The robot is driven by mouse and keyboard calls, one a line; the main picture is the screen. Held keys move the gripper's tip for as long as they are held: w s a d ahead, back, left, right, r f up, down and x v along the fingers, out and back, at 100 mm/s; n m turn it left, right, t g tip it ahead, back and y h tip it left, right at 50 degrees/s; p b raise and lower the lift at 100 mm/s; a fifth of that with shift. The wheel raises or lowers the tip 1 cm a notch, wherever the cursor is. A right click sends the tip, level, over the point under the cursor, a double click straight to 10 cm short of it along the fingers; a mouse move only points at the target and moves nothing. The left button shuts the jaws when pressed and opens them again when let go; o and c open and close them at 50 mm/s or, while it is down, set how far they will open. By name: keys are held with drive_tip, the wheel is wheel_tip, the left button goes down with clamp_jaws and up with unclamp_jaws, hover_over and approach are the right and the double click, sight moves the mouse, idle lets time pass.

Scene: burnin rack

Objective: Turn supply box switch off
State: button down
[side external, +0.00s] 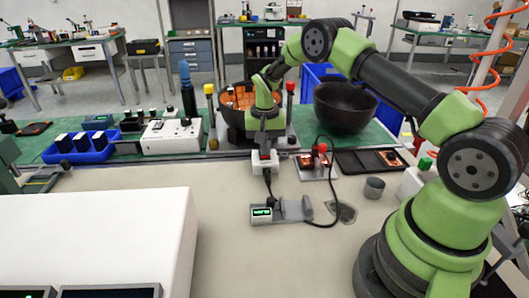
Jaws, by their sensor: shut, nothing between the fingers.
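I cannot tell for sure which thing is the supply box, and no switch position can be read. A large white box (95,235) fills the front left, with dark displays at its lower edge. A smaller white box (172,136) with dark and red parts on top stands at the back left. A small unit with a lit green display (262,214) lies on the bench, joined to a grey holder. My gripper (269,186) points down just above and behind that unit, shut and empty. Whether its tips touch anything is unclear.
A black cable (334,200) loops from the unit to a red-topped block (318,160). A blue tray (82,153), a black bowl (345,106), a bin of orange parts (236,97), a dark tray (365,161) and a grey cup (374,188) stand around. The front middle bench is clear.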

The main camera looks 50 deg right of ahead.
drive_tip(key=shift+f, duration=0.4)
drive_tip(key=shift+r, duration=3.55)
drive_tip(key=s+a+r+n+t, duration=0.15)
drive_tip(key=s+a+r, duration=0.25)
drive_tip(key=r, duration=0.5)
drive_tip(key=s+a+r+n+t, duration=0.15)
drive_tip(key=s+a+r, duration=0.3)
drive_tip(key=r, duration=0.45)
drive_tip(key=s+a+r+n+t+y, duration=0.1)
drive_tip(key=s+a+t, duration=0.1)
drive_tip(key=s, duration=0.6)
drive_tip(key=s+a+r+n+t+y, duration=0.1)
drive_tip(key=s+a+t, duration=0.1)
drive_tip(key=s, duration=0.7)
drive_tip(key=shift+a, duration=0.6)
